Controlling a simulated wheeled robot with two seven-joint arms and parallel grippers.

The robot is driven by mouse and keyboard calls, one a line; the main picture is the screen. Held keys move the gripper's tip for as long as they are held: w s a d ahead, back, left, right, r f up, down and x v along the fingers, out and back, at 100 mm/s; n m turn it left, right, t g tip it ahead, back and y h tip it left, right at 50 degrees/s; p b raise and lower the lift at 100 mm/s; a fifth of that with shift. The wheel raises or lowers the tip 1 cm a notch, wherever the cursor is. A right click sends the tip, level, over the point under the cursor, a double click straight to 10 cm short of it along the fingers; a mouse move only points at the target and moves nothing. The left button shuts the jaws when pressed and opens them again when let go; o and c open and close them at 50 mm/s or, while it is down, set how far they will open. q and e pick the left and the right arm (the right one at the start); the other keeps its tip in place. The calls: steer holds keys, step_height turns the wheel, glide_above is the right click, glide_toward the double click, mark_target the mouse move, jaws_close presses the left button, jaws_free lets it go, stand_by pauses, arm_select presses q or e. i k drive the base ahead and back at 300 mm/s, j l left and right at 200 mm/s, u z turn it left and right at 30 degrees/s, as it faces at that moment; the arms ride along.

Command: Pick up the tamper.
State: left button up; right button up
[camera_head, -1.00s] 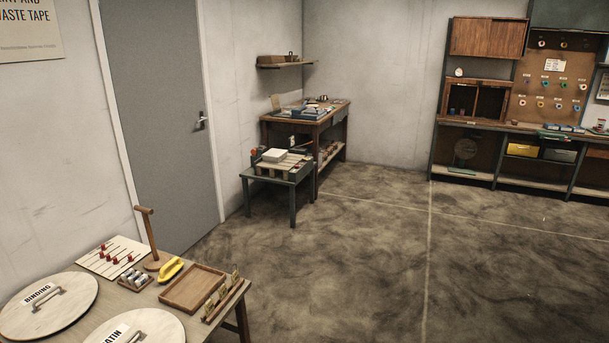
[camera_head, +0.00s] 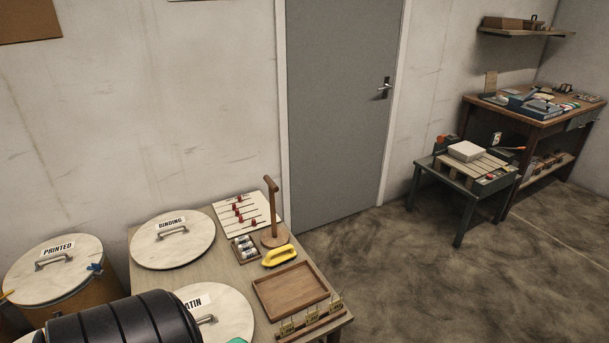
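A yellow tool with a loop-like handle (camera_head: 279,255) lies on the wooden table (camera_head: 228,272), between the small tray of silvery cylinders and the empty wooden tray. Neither of my grippers shows in the head view. A black ribbed part at the bottom left, probably of my own arm, hides part of the lids there.
Round lids marked BINDING (camera_head: 172,238) and SATIN (camera_head: 228,309) lie left of the tools, PRINTED (camera_head: 52,270) farther left. An empty wooden tray (camera_head: 290,290) and a pegged board (camera_head: 245,213) share the table. A green bench (camera_head: 463,178) stands right of the grey door (camera_head: 341,100); open floor lies between.

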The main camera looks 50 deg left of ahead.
mark_target(273, 237)
steer(key=i+l, duration=0.1)
steer(key=i, duration=1.5)
steer(key=i+u, duration=0.25)
steer(key=u, duration=0.15)
steer(key=i+u, duration=0.25)
steer(key=u, duration=0.2)
steer(key=i+l+u, duration=0.1)
steer(key=u, duration=0.3)
steer(key=i+l+u, duration=0.2)
steer(key=i+u, duration=0.25)
steer(key=k, duration=0.1)
